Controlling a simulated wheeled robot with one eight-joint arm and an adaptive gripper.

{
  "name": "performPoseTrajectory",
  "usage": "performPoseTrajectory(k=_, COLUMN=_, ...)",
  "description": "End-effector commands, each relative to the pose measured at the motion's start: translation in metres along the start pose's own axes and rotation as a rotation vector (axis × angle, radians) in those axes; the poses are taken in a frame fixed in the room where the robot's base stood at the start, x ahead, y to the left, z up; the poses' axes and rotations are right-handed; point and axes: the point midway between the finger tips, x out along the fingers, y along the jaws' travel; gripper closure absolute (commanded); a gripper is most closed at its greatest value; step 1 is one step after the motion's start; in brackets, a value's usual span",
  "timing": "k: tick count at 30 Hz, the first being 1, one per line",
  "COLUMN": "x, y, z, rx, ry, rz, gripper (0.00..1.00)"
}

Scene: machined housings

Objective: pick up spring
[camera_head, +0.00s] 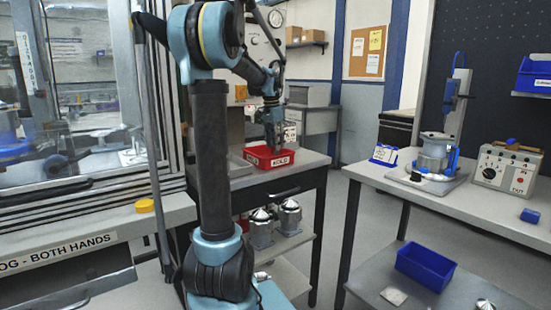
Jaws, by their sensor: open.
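My gripper (276,146) is at the end of my arm in the middle of the view, pointing down over a red bin (257,163) on the far table (300,172). It is small and far off; its fingers are open. I cannot make out a spring in this view. The inside of the red bin is mostly hidden by its front wall and my gripper.
A machine with a glass guard stands at left, with a yellow button (145,206) on its ledge. Metal housings (289,215) sit on the shelf below the red bin. The right bench (450,202) carries a press fixture (436,150) and control box (505,167). Clear floor separates the tables.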

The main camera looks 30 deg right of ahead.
Motion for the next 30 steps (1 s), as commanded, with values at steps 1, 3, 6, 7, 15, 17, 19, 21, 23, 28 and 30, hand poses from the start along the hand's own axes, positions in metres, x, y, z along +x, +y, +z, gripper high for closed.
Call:
performPoseTrajectory(k=1, x=0.008, y=0.000, z=-0.001, rx=0.000, ry=0.000, rz=0.000, gripper=0.56)
performPoseTrajectory(k=3, x=0.018, y=0.000, z=-0.001, rx=0.000, ry=0.000, rz=0.000, gripper=0.56)
performPoseTrajectory(k=6, x=0.028, y=0.000, z=-0.001, rx=0.000, ry=0.000, rz=0.000, gripper=0.56)
performPoseTrajectory(k=7, x=0.030, y=0.000, z=-0.001, rx=0.000, ry=0.000, rz=0.000, gripper=0.56)
performPoseTrajectory(k=15, x=0.035, y=0.000, z=-0.001, rx=0.000, ry=0.000, rz=0.000, gripper=0.56)
performPoseTrajectory(k=17, x=0.034, y=0.000, z=-0.001, rx=0.000, ry=0.000, rz=0.000, gripper=0.61)
performPoseTrajectory(k=19, x=0.034, y=0.000, z=-0.001, rx=0.000, ry=0.000, rz=0.000, gripper=0.77)
performPoseTrajectory(k=21, x=0.034, y=0.000, z=-0.001, rx=0.000, ry=0.000, rz=0.000, gripper=0.93)
performPoseTrajectory(k=23, x=0.034, y=0.000, z=-0.001, rx=0.000, ry=0.000, rz=0.000, gripper=0.98)
performPoseTrajectory(k=28, x=0.034, y=0.000, z=-0.001, rx=0.000, ry=0.000, rz=0.000, gripper=0.98)
performPoseTrajectory(k=30, x=0.034, y=0.000, z=-0.001, rx=0.000, ry=0.000, rz=0.000, gripper=0.98)
